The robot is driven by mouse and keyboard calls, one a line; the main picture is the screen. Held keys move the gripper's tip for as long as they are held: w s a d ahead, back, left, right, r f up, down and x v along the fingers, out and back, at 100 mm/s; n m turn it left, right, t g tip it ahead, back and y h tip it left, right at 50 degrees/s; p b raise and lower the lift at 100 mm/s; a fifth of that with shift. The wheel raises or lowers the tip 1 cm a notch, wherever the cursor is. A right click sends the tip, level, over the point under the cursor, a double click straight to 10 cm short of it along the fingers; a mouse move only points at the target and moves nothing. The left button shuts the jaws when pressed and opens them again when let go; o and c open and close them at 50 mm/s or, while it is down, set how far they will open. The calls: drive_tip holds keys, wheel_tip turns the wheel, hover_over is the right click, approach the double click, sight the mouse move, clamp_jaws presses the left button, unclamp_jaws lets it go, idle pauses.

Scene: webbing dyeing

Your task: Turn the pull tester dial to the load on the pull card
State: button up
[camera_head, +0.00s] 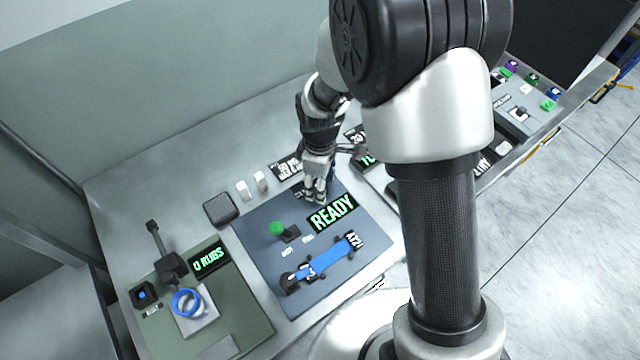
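The pull tester is a blue-grey plate (262,262) on the bench. Its display (332,213) reads READY in green. A blue webbing strip (328,257) lies stretched between dark clamps on it. My gripper (316,196) points down at the plate's back edge, just behind the display. Its fingers cover what is under them, and I cannot make out the dial. Whether the fingers are open or shut is too small to tell. A dark card with white print (285,168) stands behind the plate, left of my gripper; its text is not fully readable.
A green round knob (277,229) sits left of the display. A dark box (220,208) and two small white blocks (252,186) stand behind. A green rub station (245,325) with a 0 RUBS display (209,258) is at left. My arm hides part of the bench at right.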

drive_tip(key=shift+f, duration=0.1)
drive_tip(key=shift+c, duration=0.2)
drive_tip(key=c, duration=1)
drive_tip(key=shift+m, duration=0.4)
drive_tip(key=m+p, duration=0.1)
drive_tip(key=m, duration=0.2)
drive_tip(key=shift+m, duration=0.4)
drive_tip(key=m+p, duration=0.1)
drive_tip(key=m, duration=0.8)
drive_tip(key=shift+d, duration=0.1)
drive_tip(key=m+p, duration=0.1)
drive_tip(key=m, duration=0.3)
drive_tip(key=shift+m, duration=0.3)
